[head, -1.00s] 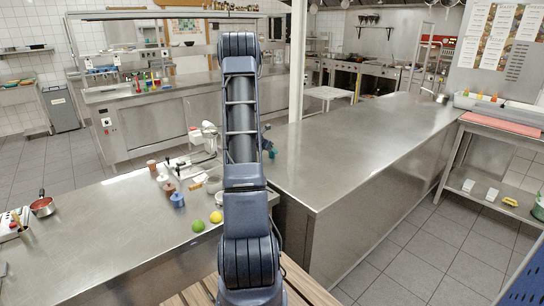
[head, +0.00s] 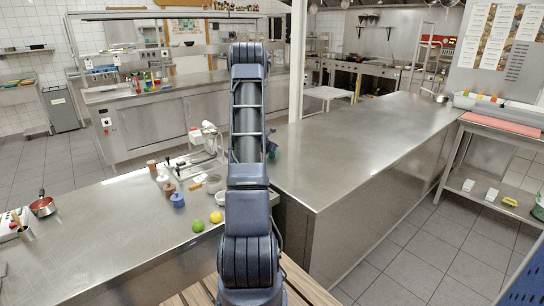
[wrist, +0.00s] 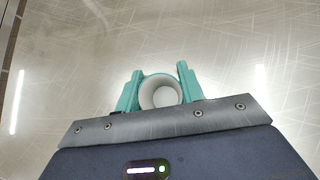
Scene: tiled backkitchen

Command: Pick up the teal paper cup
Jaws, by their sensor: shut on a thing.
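In the wrist view the teal paper cup (wrist: 161,93) is seen from above, with its pale inside and round mouth showing. It sits between the two teal fingers of my gripper (wrist: 160,72), which is shut on it. Bare steel surface shows around and beyond the cup; I cannot tell how far the cup is above it. In the head view my arm hides most of the gripper and the cup. Only a small teal patch shows just right of the arm, and I cannot tell whether it is finger or cup.
The long steel counter (head: 360,150) on the right is mostly clear. A white post (head: 296,60) stands behind it.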

